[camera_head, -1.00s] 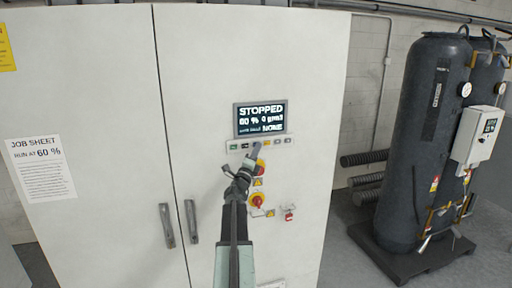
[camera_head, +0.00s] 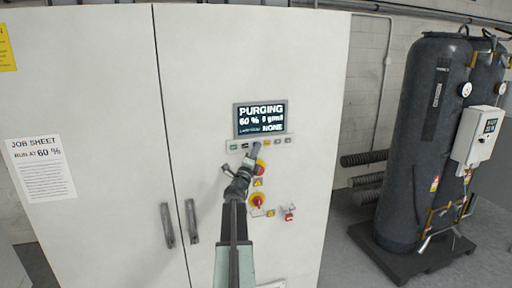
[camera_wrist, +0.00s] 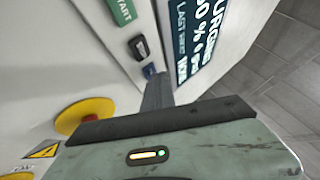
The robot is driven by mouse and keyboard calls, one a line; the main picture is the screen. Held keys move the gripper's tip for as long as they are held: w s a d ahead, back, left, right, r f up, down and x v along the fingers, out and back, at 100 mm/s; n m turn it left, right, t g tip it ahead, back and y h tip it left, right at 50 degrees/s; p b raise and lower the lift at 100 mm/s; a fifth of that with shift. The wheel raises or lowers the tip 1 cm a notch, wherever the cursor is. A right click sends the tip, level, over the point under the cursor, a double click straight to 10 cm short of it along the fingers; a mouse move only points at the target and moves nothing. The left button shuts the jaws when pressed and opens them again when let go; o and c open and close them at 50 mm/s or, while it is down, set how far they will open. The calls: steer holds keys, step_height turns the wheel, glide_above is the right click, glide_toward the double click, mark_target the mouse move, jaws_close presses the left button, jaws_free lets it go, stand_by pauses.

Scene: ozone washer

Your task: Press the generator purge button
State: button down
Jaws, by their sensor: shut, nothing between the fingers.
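The white cabinet (camera_head: 210,70) carries a display (camera_head: 260,118) reading PURGING, 60 % and NONE. Below it runs a button strip (camera_head: 282,142). In the wrist view, a green START button (camera_wrist: 122,10), a black button (camera_wrist: 138,47) and a dark blue button (camera_wrist: 149,71) show in a row. My gripper (camera_head: 255,149) is shut and empty, its tip at the strip just under the display. In the wrist view the gripper (camera_wrist: 157,88) ends right by the blue button. I cannot tell whether it touches; the purge button's label is not readable.
Red-and-yellow knobs (camera_head: 257,202) sit below the strip, close to my gripper. Two door handles (camera_head: 192,222) are at lower left. A job sheet (camera_head: 40,167) reads RUN AT 60 %. Dark tanks (camera_head: 425,150) stand on the right, with open floor before them.

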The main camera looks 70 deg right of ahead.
steer(key=shift+s+a, duration=0.45)
steer(key=shift+a, duration=0.15)
steer(key=s+a, duration=0.3)
steer(key=shift+s+a, duration=0.1)
steer(key=shift+a, duration=0.3)
stand_by(0.5)
